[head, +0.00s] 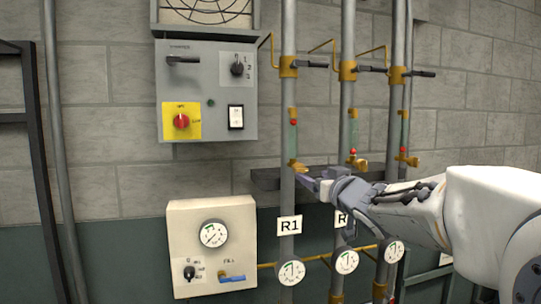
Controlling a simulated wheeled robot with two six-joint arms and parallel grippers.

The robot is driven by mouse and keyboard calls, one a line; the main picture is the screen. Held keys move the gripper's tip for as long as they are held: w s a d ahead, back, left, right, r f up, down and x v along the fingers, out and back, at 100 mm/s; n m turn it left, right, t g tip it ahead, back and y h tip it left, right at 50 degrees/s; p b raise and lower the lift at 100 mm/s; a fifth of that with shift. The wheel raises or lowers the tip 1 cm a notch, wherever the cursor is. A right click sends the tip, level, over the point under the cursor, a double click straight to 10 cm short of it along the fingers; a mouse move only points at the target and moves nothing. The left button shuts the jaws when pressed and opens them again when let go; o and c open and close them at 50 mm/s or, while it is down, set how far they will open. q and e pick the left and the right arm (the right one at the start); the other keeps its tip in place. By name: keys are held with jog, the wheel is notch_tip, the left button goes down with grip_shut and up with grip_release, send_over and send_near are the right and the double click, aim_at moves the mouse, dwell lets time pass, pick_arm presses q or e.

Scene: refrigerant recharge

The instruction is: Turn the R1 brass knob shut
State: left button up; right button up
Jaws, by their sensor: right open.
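The R1 pipe (287,110) is the leftmost of three grey vertical pipes and carries a white R1 label (289,225). Its small brass knob (297,165) sits at the lower end of a green sight tube (293,140) with a red ball near the top. My right gripper (312,182) comes in from the right and points left, just below and to the right of this knob. It is open, and no object shows between its fingers. I cannot tell whether a fingertip touches the knob or pipe. My left gripper is out of view.
Two similar pipes with brass knobs (358,162) (407,161) stand to the right, close to my arm. A dark ledge (265,179) runs behind the pipes. Gauges (290,272) sit below. A grey control box (205,90) and a cream gauge box (212,275) are at left.

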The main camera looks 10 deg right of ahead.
aim_at(302, 170)
jog(key=w+p, duration=0.2)
jog(key=w, duration=0.8)
jog(key=shift+w+a+p, duration=0.15)
jog(key=shift+a+p, duration=0.05)
jog(key=shift+p, duration=0.15)
grip_shut()
